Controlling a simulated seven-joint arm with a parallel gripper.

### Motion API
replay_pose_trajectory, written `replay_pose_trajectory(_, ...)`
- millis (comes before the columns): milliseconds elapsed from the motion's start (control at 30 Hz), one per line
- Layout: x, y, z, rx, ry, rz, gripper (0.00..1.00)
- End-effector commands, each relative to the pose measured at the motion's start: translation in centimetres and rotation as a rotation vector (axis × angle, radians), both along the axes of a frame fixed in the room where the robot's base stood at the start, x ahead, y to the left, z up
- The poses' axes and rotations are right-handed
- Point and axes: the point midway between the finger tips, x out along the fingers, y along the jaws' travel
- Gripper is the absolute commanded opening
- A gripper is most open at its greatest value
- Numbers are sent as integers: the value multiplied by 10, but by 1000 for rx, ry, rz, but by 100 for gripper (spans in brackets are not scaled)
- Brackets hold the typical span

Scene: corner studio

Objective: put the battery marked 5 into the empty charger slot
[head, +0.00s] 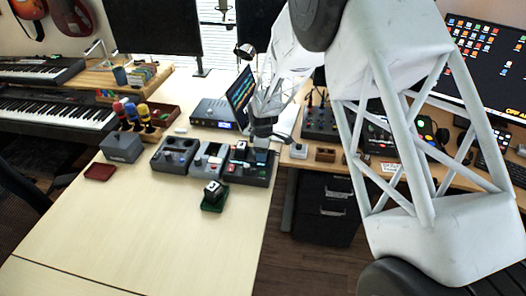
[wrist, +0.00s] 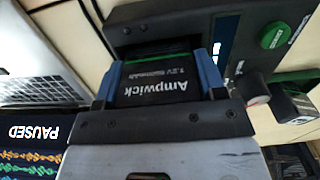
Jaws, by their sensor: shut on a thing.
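My gripper (head: 262,136) is over the back of the dark charger (head: 250,176) on the right of the pale table. In the wrist view, the blue fingertips of my gripper (wrist: 158,76) are shut on a black battery (wrist: 165,88) lettered "Ampwick". No number shows on its visible face. A dark charger body (wrist: 150,28) lies just beyond the battery's far end. I cannot tell whether the battery is in a slot. In the head view my gripper hides part of the charger, and the slot marks are too small to read.
Two more grey units, one at the left (head: 175,155) and one in the middle (head: 208,160), stand beside the charger. A green tray (head: 212,206) holds a black-and-white item in front. A laptop (head: 240,95) stands behind. The table's front left is clear.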

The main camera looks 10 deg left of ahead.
Motion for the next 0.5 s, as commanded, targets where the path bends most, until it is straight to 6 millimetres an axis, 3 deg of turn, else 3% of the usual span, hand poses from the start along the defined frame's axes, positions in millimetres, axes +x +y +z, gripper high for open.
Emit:
replay_pose_trajectory(33, -2, -1, -11, -3, 6, -1, 26)
replay_pose_trajectory(500, -3, -1, -2, -4, 8, -1, 26)
